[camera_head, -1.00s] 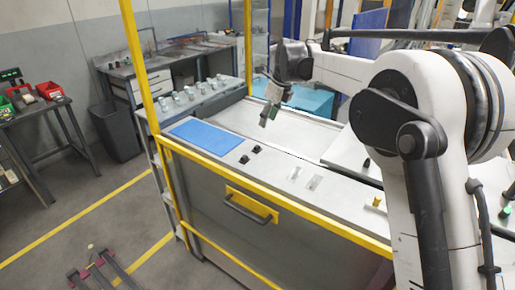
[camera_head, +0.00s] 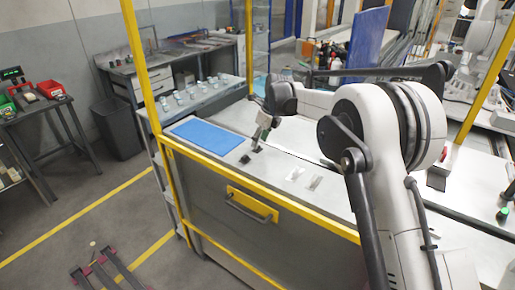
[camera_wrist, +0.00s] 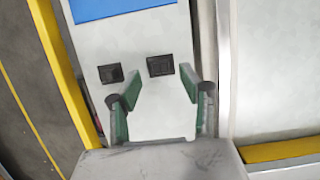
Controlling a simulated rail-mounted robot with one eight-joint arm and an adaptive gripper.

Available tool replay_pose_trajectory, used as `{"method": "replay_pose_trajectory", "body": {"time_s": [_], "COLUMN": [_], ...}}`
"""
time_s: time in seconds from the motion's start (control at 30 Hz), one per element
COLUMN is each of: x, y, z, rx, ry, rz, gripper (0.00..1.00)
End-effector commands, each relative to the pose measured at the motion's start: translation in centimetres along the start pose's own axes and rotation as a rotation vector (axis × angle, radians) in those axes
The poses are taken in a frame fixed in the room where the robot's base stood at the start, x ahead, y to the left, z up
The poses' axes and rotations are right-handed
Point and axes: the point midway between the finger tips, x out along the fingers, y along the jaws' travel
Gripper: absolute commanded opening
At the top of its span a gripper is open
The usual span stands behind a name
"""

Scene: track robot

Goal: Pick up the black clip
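Two small black clips lie side by side on the light worktop. In the wrist view, one clip (camera_wrist: 110,73) is at the left, outside the left finger. The other clip (camera_wrist: 160,65) is just beyond the fingertips and roughly in line with the gap between them. In the head view the near clip (camera_head: 245,158) is in plain sight, and the other is partly hidden at the fingertips. My gripper (camera_wrist: 161,88) is open and empty, its green-padded fingers apart. It also shows in the head view (camera_head: 258,143), pointing down over the worktop. I cannot tell its exact height.
A blue mat (camera_head: 205,136) lies on the worktop (camera_head: 272,174) beyond the clips. Two small flat pieces (camera_head: 295,174) lie to the right. A yellow post (camera_head: 137,55) and yellow rail (camera_head: 290,216) border the bench. Several small grey parts (camera_head: 197,86) stand on the rear shelf.

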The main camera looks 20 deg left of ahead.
Motion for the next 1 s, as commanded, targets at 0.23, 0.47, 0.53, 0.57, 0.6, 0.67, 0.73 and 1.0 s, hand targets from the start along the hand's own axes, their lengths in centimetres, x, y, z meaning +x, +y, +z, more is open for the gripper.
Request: {"method": "replay_pose_trajectory", "body": {"time_s": [0.23,0.47,0.53,0.57,0.6,0.67,0.73,1.0], "x": [2.8,2.9,2.9,2.9,2.9,2.9,2.9,2.9], "y": [-0.1,-0.1,-0.1,-0.1,-0.1,-0.1,-0.1,-0.1], "z": [0.2,0.1,0.1,0.1,0.1,0.1,0.1,0.1], "rx": [-0.001,-0.001,-0.001,-0.001,-0.001,-0.001,0.0,0.0], "ry": [0.0,0.0,0.0,0.0,0.0,0.0,0.0,0.0], "rz": [0.0,0.0,0.0,0.0,0.0,0.0,0.0,0.0], "gripper": [0.4,0.37,0.28,0.24,0.18,0.1,0.07,0.07]}}
